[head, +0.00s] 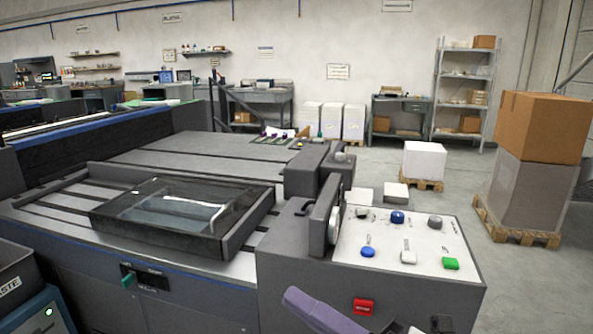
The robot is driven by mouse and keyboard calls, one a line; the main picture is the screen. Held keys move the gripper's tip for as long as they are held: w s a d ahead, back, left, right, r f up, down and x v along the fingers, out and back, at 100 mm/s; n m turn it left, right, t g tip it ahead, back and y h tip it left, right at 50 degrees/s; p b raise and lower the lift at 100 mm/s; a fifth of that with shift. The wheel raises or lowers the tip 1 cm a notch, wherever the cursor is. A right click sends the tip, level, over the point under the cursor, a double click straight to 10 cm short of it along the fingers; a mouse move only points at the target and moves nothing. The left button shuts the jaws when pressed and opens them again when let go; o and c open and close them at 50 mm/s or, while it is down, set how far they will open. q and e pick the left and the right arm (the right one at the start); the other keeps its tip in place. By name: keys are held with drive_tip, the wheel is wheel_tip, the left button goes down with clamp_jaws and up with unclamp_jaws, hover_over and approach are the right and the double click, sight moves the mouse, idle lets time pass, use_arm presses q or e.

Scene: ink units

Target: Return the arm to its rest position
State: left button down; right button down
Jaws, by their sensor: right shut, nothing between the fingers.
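My right gripper (418,328) shows only in part at the bottom edge of the head view, in front of the console's front face. It is shut and empty, below the red switch and the control panel. Most of it and its arm are cut off by the frame. My left gripper is not in view. A purple elongated shape (322,311) rises at the bottom edge, left of the gripper; I cannot tell what it is.
The sloped control panel (385,240) has blue, green and dark knobs. A red switch (363,306) is on the console front. A glass-topped tray (180,215) lies on the machine bed. Boxes on a pallet (515,237) stand right. Floor (540,285) is clear at lower right.

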drive_tip(key=d+f+m+t+h, duration=0.3)
drive_tip(key=d+f+m+h, duration=0.35)
drive_tip(key=f+m, duration=0.5)
drive_tip(key=d+f+m+t+h, duration=0.3)
drive_tip(key=d+f+m+h, duration=0.35)
drive_tip(key=f+m, duration=0.45)
drive_tip(key=s+d+f+m+g+h, duration=0.1)
drive_tip(key=s+f+m+g+h, duration=0.2)
drive_tip(key=s+f+m+g, duration=0.4)
drive_tip(key=s+f+m, duration=0.1)
drive_tip(key=s+f, duration=0.7)
drive_tip(key=f, duration=0.2)
drive_tip(key=shift+s+d+g, duration=0.2)
drive_tip(key=shift+s+g, duration=0.05)
drive_tip(key=shift+g, duration=0.05)
drive_tip(key=shift+f, duration=0.1)
